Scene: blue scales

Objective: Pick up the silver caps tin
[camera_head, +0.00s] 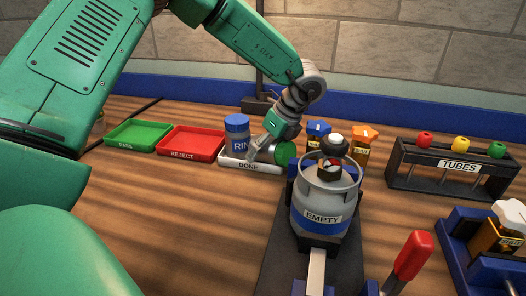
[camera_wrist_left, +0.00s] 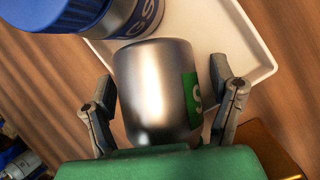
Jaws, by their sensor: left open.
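The silver caps tin (camera_wrist_left: 155,90) is a shiny cylinder with a green label; the label shows only part of a letter. It is at the white tray marked DONE (camera_head: 250,167). My left gripper (camera_wrist_left: 163,75) is open, with one finger on each side of the tin and gaps still visible. In the head view, the left gripper (camera_head: 264,148) reaches down at the tray and hides much of the tin; a round green part (camera_head: 285,153) shows beside it. My right gripper is not in view.
A blue-lidded tin (camera_head: 237,135) stands close beside, left of the gripper. Red (camera_head: 190,143) and green (camera_head: 138,134) trays lie further left. The EMPTY canister (camera_head: 323,205) stands in front right, with blue and orange containers (camera_head: 363,140) behind. A TUBES rack (camera_head: 450,168) is right.

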